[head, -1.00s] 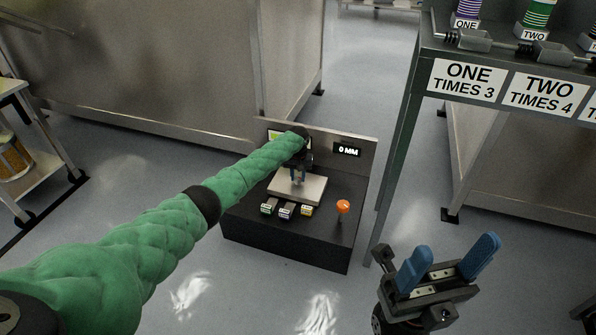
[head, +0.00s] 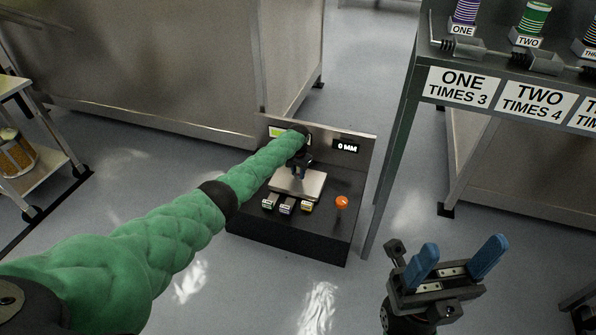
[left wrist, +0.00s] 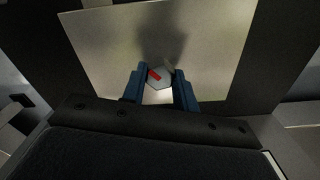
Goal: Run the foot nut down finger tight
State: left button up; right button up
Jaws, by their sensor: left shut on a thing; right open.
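In the left wrist view the foot nut (left wrist: 158,88) is a pale, roughly hexagonal piece with a red mark on top. My left gripper (left wrist: 160,86) is shut on it, one blue finger on each side. In the head view my left gripper (head: 299,172) points down over a pale metal plate (head: 312,187), also seen in the left wrist view (left wrist: 95,45); the nut itself is hidden there. Whether the nut touches the plate cannot be told. My right gripper (head: 457,264) is open and empty at the lower right, blue fingers apart.
The plate is on a black floor box (head: 290,226) with a display reading 0 MM (head: 345,146), several small labelled blocks in front and an orange knob (head: 341,202). A rack (head: 395,150) with labelled spools stands right. A shelf cart (head: 35,160) stands left.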

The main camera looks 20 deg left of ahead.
pick_arm(q)
jog(key=shift+m, duration=1.1)
jog(key=o, duration=1)
jog(key=shift+r, duration=0.1)
